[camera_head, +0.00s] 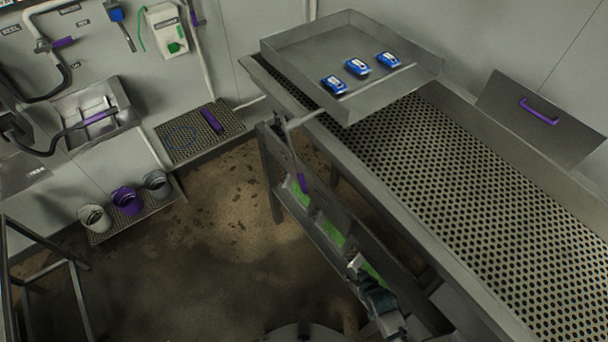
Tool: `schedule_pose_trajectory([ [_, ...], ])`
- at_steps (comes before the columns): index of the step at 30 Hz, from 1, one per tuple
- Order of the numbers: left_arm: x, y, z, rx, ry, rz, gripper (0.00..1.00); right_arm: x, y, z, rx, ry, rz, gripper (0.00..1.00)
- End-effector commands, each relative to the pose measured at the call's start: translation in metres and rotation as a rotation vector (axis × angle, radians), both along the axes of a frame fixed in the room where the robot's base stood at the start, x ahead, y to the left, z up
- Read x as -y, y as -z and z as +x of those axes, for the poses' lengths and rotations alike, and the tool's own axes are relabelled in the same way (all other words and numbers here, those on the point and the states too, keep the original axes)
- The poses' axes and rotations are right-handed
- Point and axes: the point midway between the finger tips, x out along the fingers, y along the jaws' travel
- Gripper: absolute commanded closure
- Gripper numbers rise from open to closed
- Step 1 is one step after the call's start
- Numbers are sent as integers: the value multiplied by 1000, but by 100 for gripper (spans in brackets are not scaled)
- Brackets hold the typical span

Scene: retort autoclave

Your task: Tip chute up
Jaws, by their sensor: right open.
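The grey metal chute (300,52) is a shallow tray over the far end of the perforated table. Several blue packs (358,67) lie in it. A thin rod runs down from near its front corner to a purple grip (303,183), which looks like its handle. My right gripper (356,264) is open and empty at the table's near side, below and to the right of the purple grip and apart from it. My left gripper is out of view.
The perforated table (470,180) fills the right side. Green panels (332,232) show in its side frame. A flap with a purple handle (539,112) stands behind. Buckets (127,201) and a sink (98,112) are at left. The middle floor (200,250) is clear.

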Motion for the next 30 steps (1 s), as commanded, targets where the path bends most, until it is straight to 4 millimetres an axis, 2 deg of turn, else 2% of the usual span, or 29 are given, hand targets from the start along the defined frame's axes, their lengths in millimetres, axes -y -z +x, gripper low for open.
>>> schedule_pose_trajectory([
  [1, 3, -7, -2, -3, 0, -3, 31, -8, -36, 16, 80, -30, 23, 58],
  [3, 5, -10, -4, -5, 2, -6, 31, -23, -75, 41, 213, -83, 76, 58],
  [6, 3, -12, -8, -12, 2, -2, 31, -41, -120, 68, 387, -150, 157, 58],
  [9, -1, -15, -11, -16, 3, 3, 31, -54, -162, 84, 537, -205, 237, 58],
  [12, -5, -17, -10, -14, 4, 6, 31, -64, -199, 92, 660, -251, 313, 58],
  [15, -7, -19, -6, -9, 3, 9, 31, -68, -225, 95, 747, -282, 371, 58],
  [18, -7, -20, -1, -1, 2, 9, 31, -72, -238, 98, 788, -294, 401, 58],
  [23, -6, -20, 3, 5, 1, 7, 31, -84, -241, 114, 799, -294, 409, 58],
  [30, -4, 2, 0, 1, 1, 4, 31, -117, -236, 160, 799, -293, 409, 58],
])
